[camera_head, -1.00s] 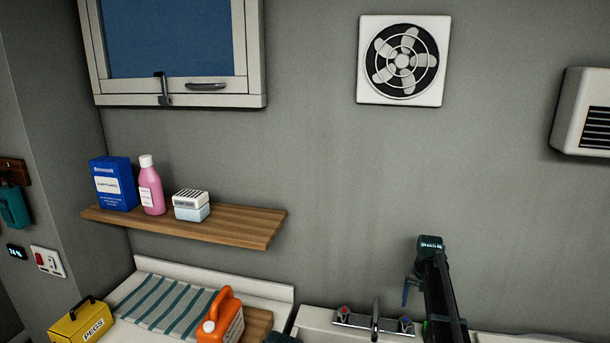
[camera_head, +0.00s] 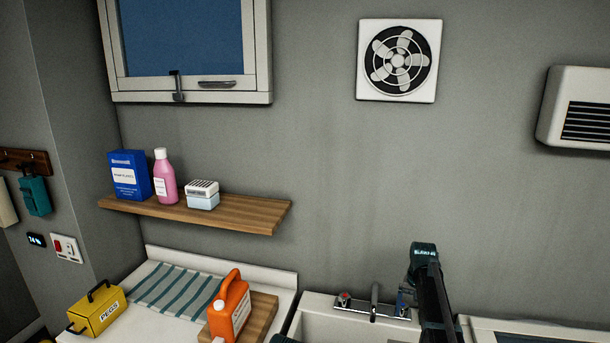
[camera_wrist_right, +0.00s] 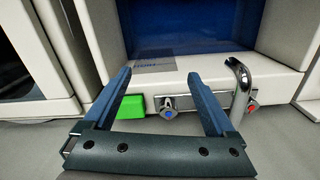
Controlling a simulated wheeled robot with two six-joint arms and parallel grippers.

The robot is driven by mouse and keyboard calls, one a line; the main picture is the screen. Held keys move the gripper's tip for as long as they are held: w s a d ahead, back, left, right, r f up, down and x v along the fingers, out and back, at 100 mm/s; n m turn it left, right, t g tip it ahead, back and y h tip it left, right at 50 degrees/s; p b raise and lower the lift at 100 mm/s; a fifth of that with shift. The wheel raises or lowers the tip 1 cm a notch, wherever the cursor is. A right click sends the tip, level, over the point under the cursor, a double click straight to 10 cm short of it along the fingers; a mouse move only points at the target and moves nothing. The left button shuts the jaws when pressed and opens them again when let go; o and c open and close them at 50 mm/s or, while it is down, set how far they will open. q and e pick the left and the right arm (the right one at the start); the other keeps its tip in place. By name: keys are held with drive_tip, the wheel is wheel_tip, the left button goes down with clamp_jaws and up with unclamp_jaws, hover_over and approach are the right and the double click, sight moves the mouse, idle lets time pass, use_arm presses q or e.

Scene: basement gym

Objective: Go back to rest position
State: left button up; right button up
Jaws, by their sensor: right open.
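My right arm rises from the bottom of the head view, with its dark end in front of the tap area. The right gripper (camera_head: 404,296) is partly hidden there by the arm. In the right wrist view its two blue fingers (camera_wrist_right: 162,80) are spread apart with nothing between them. The tap (camera_wrist_right: 240,88) and its plate lie beyond the fingers, and a green block (camera_wrist_right: 131,107) shows beside the left finger. My left gripper cannot be made out; only a small dark part shows at the bottom edge of the head view.
A wooden shelf (camera_head: 240,215) holds a blue box (camera_head: 129,175), pink bottle (camera_head: 165,178) and small white box (camera_head: 202,195). Below are a yellow peg box (camera_head: 97,312), striped cloth (camera_head: 178,290) and orange jug (camera_head: 229,310). The sink (camera_head: 315,325) is at the bottom centre.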

drive_tip(key=s+a+f+n+b, duration=0.2)
drive_tip(key=s+a+n, duration=0.1)
drive_tip(key=s+a, duration=0.6)
drive_tip(key=s+a+f+n+b, duration=0.2)
drive_tip(key=s+a+n, duration=0.1)
drive_tip(key=s+a, duration=0.6)
drive_tip(key=s+a+f+n+h+b, duration=0.1)
drive_tip(key=s+a+f+n+b, duration=0.1)
drive_tip(key=s+a, duration=0.7)
drive_tip(key=s+b, duration=0.1)
drive_tip(key=s, duration=0.4)
drive_tip(key=shift+s+a+f+n, duration=0.2)
drive_tip(key=shift+a+f+n, duration=0.05)
drive_tip(key=shift+f+n, duration=0.15)
